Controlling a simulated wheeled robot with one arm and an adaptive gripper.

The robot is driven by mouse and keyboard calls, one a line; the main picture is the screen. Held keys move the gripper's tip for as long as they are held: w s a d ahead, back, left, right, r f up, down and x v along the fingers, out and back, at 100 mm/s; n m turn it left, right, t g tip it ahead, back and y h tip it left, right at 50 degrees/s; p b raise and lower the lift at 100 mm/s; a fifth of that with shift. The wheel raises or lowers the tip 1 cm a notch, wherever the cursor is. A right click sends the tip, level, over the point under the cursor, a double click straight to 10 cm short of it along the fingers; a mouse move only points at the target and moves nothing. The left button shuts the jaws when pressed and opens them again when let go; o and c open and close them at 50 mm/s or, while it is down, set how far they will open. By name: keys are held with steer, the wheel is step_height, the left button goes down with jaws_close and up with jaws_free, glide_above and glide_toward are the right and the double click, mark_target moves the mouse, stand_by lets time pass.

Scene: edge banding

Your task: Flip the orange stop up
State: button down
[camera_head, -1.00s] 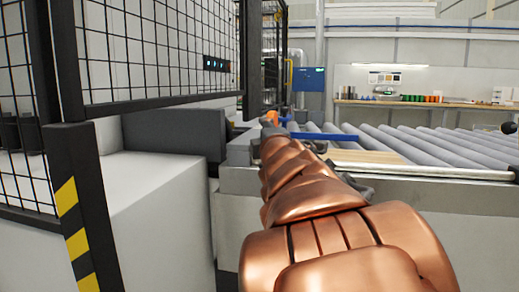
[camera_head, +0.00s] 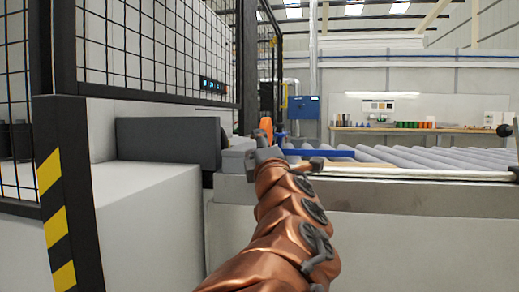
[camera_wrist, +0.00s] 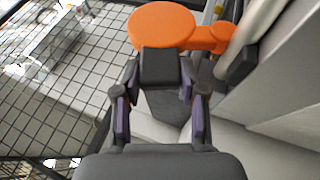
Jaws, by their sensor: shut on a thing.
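The orange stop (camera_wrist: 161,27) is at the top of the wrist view, a round disc with a short orange arm running right to a smaller round end. In the head view the orange stop (camera_head: 266,127) stands just beyond my arm's tip, partly hidden by it. My gripper (camera_wrist: 160,78) has its fingers on either side of a dark block that lies against the disc's near edge. It is shut on the stop at this block; the exact contact is hard to see.
A roller conveyor (camera_head: 420,158) with a blue bar (camera_head: 325,154) lies right of the stop. A dark grey block (camera_head: 168,141) and a black mesh fence (camera_head: 150,45) are on the left. A striped post (camera_head: 57,215) stands near left.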

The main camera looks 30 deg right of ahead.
steer(key=c, duration=0.6)
jaws_free()
steer(key=shift+c, duration=0.2)
steer(key=shift+r, duration=0.1)
steer(key=r, duration=0.8)
steer(key=shift+a+r, duration=0.2)
steer(key=shift+r, duration=0.2)
steer(key=shift+d+r, duration=0.1)
steer(key=shift+r, duration=0.4)
steer(key=shift+d+r, duration=0.1)
steer(key=shift+d, duration=0.05)
